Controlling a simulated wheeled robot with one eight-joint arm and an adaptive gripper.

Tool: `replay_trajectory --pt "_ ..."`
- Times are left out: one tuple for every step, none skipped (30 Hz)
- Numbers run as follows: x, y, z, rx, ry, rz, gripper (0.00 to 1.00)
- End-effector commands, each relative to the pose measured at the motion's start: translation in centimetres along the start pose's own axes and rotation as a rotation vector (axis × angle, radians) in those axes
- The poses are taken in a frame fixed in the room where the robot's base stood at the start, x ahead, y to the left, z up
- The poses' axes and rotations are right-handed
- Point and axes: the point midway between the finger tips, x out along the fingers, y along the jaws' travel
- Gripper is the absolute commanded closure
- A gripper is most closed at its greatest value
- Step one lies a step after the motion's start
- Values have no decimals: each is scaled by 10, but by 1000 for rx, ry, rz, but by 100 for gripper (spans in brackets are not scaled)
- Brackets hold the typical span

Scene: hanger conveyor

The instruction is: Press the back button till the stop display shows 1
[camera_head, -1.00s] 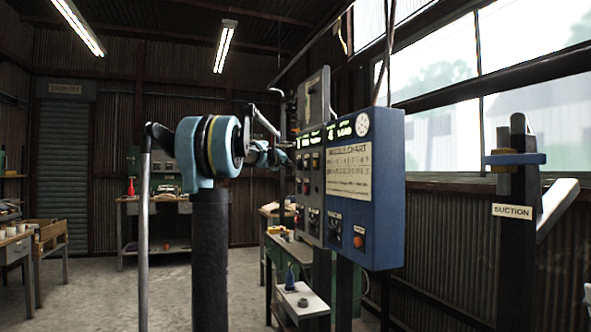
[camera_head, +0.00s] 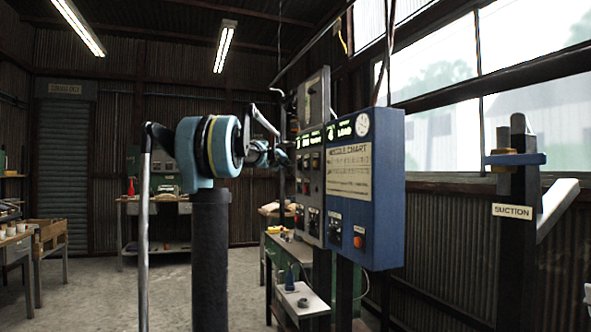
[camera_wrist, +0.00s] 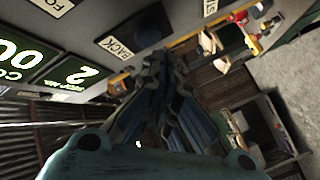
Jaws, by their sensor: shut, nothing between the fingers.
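The stop display (camera_wrist: 62,78) is a dark panel with a green-white figure that reads 2 in the wrist view. The back button itself is not clearly visible; my gripper (camera_wrist: 150,75) covers the area just beside the label. My gripper is shut and empty, with its fingers pointing toward the panel near that label. I cannot tell whether the fingertips touch a button. In the head view my gripper (camera_head: 283,158) is small and dark, at the left side of the grey panel (camera_head: 313,90).
A blue needle chart box (camera_head: 390,200) stands close to the right of the grey panel. Another display (camera_wrist: 17,60) reads 00. A suction post (camera_head: 515,260) stands farther right. A small table (camera_head: 300,300) is below the panels. Open floor (camera_head: 90,300) lies to the left.

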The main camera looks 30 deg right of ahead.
Motion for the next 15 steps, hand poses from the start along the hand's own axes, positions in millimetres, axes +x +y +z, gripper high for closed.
replay_trajectory --pt "0 0 0 0 0 0 100" --pt "0 0 0 0 0 0 100" --pt "0 0 0 0 0 0 100" --pt "0 0 0 0 0 0 100" --pt "0 0 0 0 0 0 100" --pt "0 0 0 0 0 0 100" --pt "1 1 0 0 0 0 100" --pt "1 1 1 0 0 0 100" --pt "2 2 1 0 -1 0 100" --pt "2 2 2 0 -1 1 100" --pt "3 3 2 0 -1 1 100" --pt "4 4 3 0 -1 1 100" --pt "4 5 4 0 -1 1 100" --pt "5 5 4 0 -1 1 100" --pt "5 6 4 0 -1 1 100"
